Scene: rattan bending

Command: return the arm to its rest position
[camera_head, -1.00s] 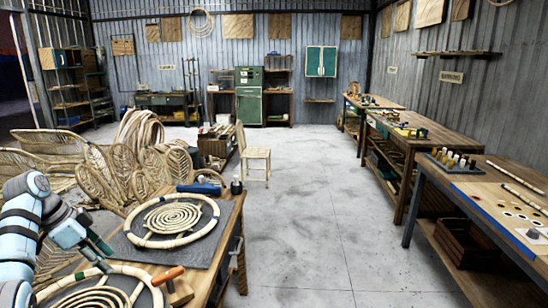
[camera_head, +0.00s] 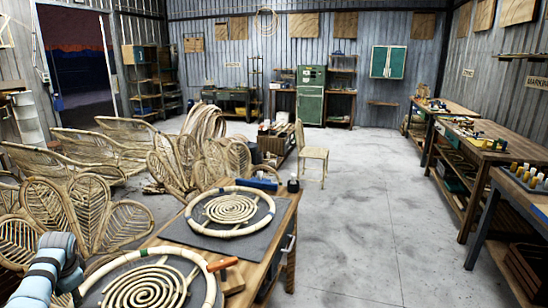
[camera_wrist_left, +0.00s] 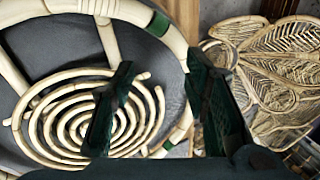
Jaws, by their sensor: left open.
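My left arm (camera_head: 48,272) is at the lower left of the head view, beside the near end of the workbench. Its fingers cannot be made out there. In the left wrist view my left gripper (camera_wrist_left: 160,62) is open, with two dark green fingers apart and nothing between them. Beyond them lies a rattan ring with a spiral (camera_wrist_left: 85,130), which looks like the near ring (camera_head: 150,285) on the bench. My right gripper is not in view.
A second rattan ring (camera_head: 230,208) lies on a dark mat on the workbench (camera_head: 268,245). An orange-handled tool (camera_head: 222,264) lies between the rings. Woven rattan leaf shapes (camera_head: 75,200) stand at the left. A chair (camera_head: 312,155) stands beyond the bench. The floor (camera_head: 350,230) at right is clear.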

